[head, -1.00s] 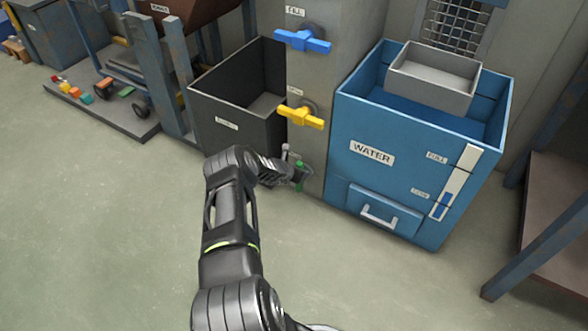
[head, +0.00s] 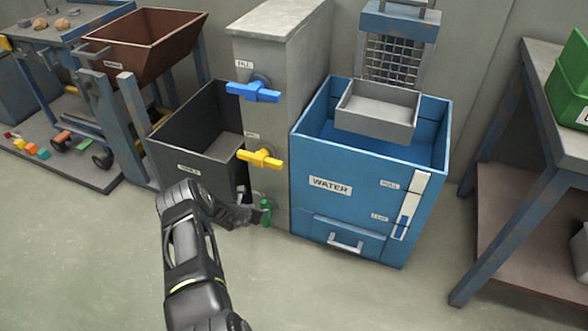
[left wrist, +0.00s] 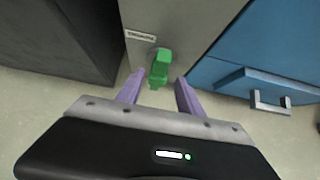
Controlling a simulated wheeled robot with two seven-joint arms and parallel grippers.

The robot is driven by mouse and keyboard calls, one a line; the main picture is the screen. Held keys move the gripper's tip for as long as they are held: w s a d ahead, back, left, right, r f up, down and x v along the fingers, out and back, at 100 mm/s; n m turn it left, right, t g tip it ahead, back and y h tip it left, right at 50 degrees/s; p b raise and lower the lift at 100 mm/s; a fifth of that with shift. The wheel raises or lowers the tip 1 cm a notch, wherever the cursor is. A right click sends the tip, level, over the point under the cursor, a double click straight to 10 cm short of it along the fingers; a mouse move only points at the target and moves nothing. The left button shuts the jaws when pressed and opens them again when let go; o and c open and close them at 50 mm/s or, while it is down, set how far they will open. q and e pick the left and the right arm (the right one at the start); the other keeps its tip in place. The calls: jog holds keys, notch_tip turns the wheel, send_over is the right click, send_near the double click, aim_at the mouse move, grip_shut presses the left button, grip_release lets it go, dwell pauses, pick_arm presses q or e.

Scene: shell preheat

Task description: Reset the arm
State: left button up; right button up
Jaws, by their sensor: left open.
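My left arm comes in from the bottom of the head view, and its gripper (head: 256,212) is low in front of the grey column (head: 268,190). In the left wrist view the left gripper (left wrist: 160,88) is open, with its two purple fingers apart. A green handle (left wrist: 159,66) on the column stands just ahead of the fingertips, between them in the picture. The green handle also shows in the head view (head: 265,211), beside the gripper. I cannot tell whether the fingers touch it. My right gripper is not in view.
The column also bears a blue handle (head: 252,92) and a yellow handle (head: 260,159). A dark bin (head: 190,165) stands left of it, a blue WATER tank (head: 350,205) right of it. A table (head: 530,120) is at the right. The floor (head: 100,270) in front is clear.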

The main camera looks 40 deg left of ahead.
pick_arm(q)
jog(key=s+d+f+m+g+h, duration=0.2)
jog(key=s+d+f+m+g, duration=0.1)
jog(key=s+d+f+m, duration=0.5)
jog(key=s+d+r+m+g+h, duration=0.1)
jog(key=s+d+r+m, duration=0.1)
jog(key=s+d+m, duration=0.5)
jog(key=s+d+r+m+g+h, duration=0.15)
jog(key=d+m, duration=0.25)
jog(key=d, duration=0.8)
jog(key=s+d+r+m+g, duration=0.25)
jog(key=d+m, duration=0.35)
jog(key=d, duration=0.3)
jog(key=s+d+r+m+h, duration=0.1)
jog(key=s+d+r+m, duration=0.4)
jog(key=d, duration=0.3)
jog(key=s+d+r+m+h, duration=0.1)
jog(key=s+d+r+m, duration=0.2)
jog(key=d+r+m, duration=0.4)
notch_tip(320, 180, up, 22)
jog(key=d+p, duration=0.1)
jog(key=p, duration=2.2)
jog(key=shift+d, duration=0.2)
